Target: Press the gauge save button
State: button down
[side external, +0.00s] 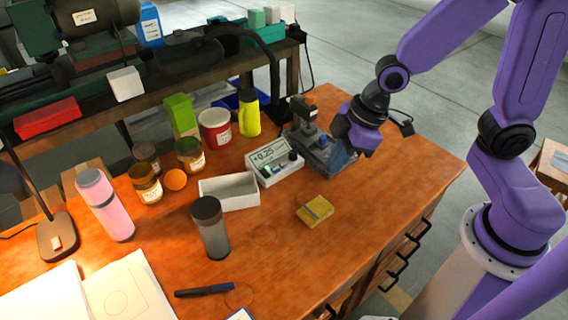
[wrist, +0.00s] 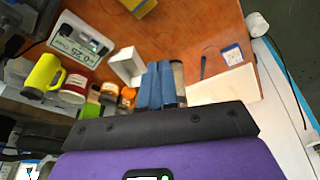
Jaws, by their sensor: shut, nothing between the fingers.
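The gauge (side external: 289,176) is a small white box on the wooden bench, with a display reading about +0.25. Small blue-green and dark parts show on its front, but I cannot tell which is the save button. In the wrist view the gauge (wrist: 68,55) is at the upper left. My gripper (side external: 362,152) is right of the gauge in the side view, above and beside a grey-blue fixture; its fingertips are hard to make out there. In the wrist view my gripper's blue fingers (wrist: 160,66) are together and empty, apart from the gauge in the picture.
The grey-blue fixture (side external: 318,152) with an upright post stands right of the gauge. A white tray (side external: 240,203), yellow block (side external: 314,211), red mug (side external: 214,132) and yellow bottle (side external: 250,115) are nearby. A grey bottle (side external: 213,235) stands in front. The bench's right front is clear.

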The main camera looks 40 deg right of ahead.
jog(key=w+f+t, duration=0.2)
jog(key=w, duration=0.4)
jog(key=w+f+t, duration=0.1)
jog(key=w+f, duration=0.2)
jog(key=w, duration=0.4)
jog(key=t+h, duration=0.1)
jog(key=t, duration=0.2)
send_over(284, 164)
jog(key=f, duration=0.4)
jog(key=shift+s+d+m, duration=0.15)
jog(key=shift+s+m, duration=0.25)
jog(key=shift+f, duration=4.35)
jog(key=shift+f, duration=0.1)
jog(key=shift+f, duration=0.35)
